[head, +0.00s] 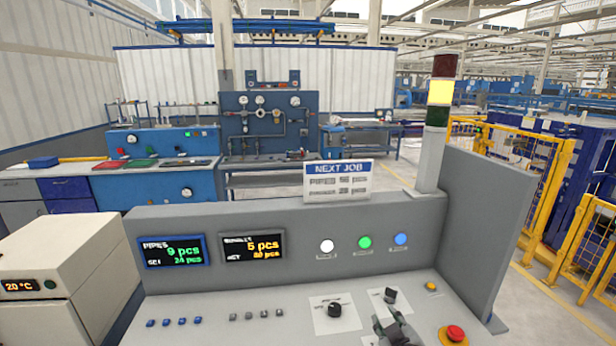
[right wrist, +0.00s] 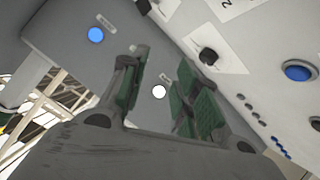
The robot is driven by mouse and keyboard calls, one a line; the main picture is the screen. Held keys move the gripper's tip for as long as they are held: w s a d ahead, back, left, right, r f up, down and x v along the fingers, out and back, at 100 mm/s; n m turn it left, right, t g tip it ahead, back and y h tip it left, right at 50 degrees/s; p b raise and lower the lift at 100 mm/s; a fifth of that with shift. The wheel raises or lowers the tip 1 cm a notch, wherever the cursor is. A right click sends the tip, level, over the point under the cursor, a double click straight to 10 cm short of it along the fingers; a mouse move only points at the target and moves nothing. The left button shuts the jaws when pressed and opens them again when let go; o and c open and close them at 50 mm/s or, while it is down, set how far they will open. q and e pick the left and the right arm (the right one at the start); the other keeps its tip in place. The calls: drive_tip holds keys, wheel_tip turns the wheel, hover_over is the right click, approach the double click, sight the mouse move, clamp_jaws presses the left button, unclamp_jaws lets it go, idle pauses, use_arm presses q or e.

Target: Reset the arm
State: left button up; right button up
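My right gripper (head: 393,322) shows at the bottom of the head view, above the sloped grey control panel (head: 240,300). It is near the black knobs, with one knob (head: 335,309) to its left. In the right wrist view the two green-padded fingers of my right gripper (right wrist: 160,85) stand apart with nothing between them. A white round light (right wrist: 159,91) shows through the gap, beyond the fingers. My left gripper is in neither view.
The console has an upright back with two displays (head: 170,252) and a tall side wall (head: 480,230) at the right. A red button (head: 455,333) sits at the lower right. A signal tower (head: 436,120) shows yellow. A beige box (head: 50,265) stands at the left.

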drive_tip(key=s+d+f+m+g, duration=0.1)
drive_tip(key=s+f+m+g, duration=0.1)
drive_tip(key=s+f+g, duration=0.6)
drive_tip(key=s+d+f+m+g, duration=0.2)
drive_tip(key=s+f, duration=0.4)
drive_tip(key=s, duration=0.6)
wheel_tip(320, 180, down, 38)
drive_tip(key=s+d+b, duration=0.1)
drive_tip(key=s+b, duration=0.1)
drive_tip(key=b, duration=0.3)
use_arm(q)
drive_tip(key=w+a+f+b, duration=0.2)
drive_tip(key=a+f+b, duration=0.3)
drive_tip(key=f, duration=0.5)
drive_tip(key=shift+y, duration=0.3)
use_arm(e)
drive_tip(key=s+d+f, duration=0.3)
drive_tip(key=s+f, duration=0.7)
drive_tip(key=f, duration=0.2)
drive_tip(key=s+d+f+g, duration=0.1)
drive_tip(key=s+d+f, duration=0.3)
drive_tip(key=s+f, duration=0.7)
drive_tip(key=shift+f+n+g, duration=0.3)
drive_tip(key=shift+f+n, duration=0.1)
drive_tip(key=shift+f, duration=0.25)
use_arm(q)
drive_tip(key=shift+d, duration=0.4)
use_arm(e)
drive_tip(key=shift+d, duration=0.1)
